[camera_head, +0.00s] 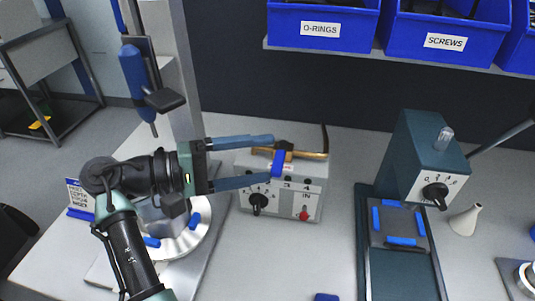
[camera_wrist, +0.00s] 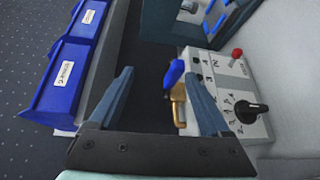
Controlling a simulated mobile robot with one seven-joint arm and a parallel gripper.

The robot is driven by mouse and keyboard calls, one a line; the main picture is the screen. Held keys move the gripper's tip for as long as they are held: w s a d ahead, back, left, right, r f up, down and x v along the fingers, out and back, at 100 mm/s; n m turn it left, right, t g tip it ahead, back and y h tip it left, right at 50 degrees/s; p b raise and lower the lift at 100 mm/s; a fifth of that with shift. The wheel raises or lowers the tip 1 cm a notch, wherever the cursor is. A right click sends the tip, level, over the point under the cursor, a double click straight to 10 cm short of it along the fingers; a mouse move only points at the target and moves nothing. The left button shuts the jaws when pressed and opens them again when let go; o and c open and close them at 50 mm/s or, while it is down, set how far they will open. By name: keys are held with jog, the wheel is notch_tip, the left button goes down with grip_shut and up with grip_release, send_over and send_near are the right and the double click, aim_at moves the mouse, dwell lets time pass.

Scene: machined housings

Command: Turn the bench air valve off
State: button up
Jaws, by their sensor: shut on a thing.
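The bench air valve is a brass pipe (camera_head: 310,155) with a blue lever (camera_head: 278,163), along the back top edge of a grey control box (camera_head: 290,203). In the head view the lever points across the pipe, toward the box front. Exact contact is hard to see.
The box front has a black knob (camera_head: 258,201) and a red switch (camera_head: 304,215). Blue bins (camera_head: 320,28) sit on a shelf above. A green machine (camera_head: 425,155) stands to the right. A round plate (camera_head: 188,240) lies under my arm. The bench between box and machine is clear.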

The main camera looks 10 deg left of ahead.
jog(key=v, duration=0.4)
jog(key=shift+s+r, duration=0.1)
jog(key=shift+s, duration=0.1)
jog(key=shift+p, duration=0.6)
dwell(0.3)
